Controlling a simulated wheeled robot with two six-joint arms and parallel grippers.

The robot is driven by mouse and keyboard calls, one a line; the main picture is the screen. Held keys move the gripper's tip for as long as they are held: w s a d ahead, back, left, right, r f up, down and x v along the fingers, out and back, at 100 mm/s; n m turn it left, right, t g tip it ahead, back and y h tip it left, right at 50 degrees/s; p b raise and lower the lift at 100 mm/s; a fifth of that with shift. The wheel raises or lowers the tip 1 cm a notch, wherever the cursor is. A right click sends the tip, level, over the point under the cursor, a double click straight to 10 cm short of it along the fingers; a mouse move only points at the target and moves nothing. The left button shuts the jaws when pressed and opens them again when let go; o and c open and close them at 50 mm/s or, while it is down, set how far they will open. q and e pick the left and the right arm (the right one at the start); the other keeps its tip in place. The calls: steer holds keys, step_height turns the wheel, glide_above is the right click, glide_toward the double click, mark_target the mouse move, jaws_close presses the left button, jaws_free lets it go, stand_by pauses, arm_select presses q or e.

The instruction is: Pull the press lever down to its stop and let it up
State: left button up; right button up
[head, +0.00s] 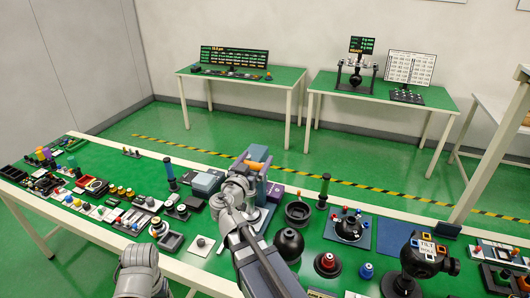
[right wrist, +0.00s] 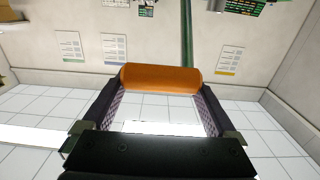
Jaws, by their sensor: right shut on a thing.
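The press (head: 262,190) is a blue-grey upright on the long green bench, partly hidden behind my right arm. Its orange lever grip (head: 258,167) shows at the top of the press. My right gripper (head: 253,164) is at the grip, and my own wrist covers part of it. In the right wrist view the orange grip (right wrist: 160,78) lies crosswise between the fingertips, and the jaws are shut on it. The lever's arm and its stop are hidden. Part of my left arm shows at the bottom left of the head view; its gripper cannot be made out.
The bench (head: 205,244) is crowded with switches, knobs and fixtures on both sides of the press. A black ball (head: 289,243) is close beside my right forearm.

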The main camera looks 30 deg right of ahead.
steer(key=shift+s+a+f+b, duration=0.35)
steer(key=shift+s+a+f, duration=0.1)
steer(key=shift+a+f, duration=0.15)
steer(key=shift+s+a+f+b, duration=0.2)
steer(key=shift+f+b, duration=0.25)
steer(key=shift+s+a+f+b, duration=0.15)
steer(key=shift+f+b, duration=0.25)
steer(key=shift+b, duration=0.05)
steer(key=shift+s+a+f+b, duration=0.2)
steer(key=shift+a+f+b, duration=0.05)
steer(key=shift+f+b, duration=0.05)
steer(key=shift+s+a+f+b, duration=0.2)
steer(key=shift+f+b, duration=0.3)
steer(key=shift+s+a+f+b, duration=0.2)
steer(key=shift+f+b, duration=0.3)
steer(key=shift+r, duration=0.2)
